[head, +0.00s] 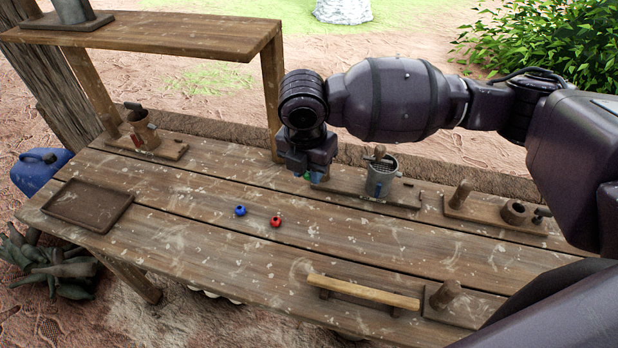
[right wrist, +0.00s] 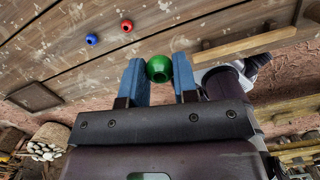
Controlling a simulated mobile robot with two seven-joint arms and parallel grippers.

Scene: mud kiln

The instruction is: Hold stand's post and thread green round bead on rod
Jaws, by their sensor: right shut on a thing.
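My right gripper (head: 309,177) is above the back middle of the table, fingers pointing down. In the head view only a bit of the bead (head: 309,175) shows below the gripper. A stand with a short wooden post (head: 447,293) is at the front right, partly hidden by my arm. Another base with a wooden post (head: 462,194) is at the back right. I cannot tell which carries the rod. My left gripper is not in view.
Loose blue (head: 240,211) and red (head: 276,221) beads lie mid-table. An empty brown tray (head: 88,203) is at left. A grey cup (head: 382,178) on a board is just right of my gripper. A wooden bar (head: 363,292) lies on low supports in front. A shelf (head: 150,35) rises behind.

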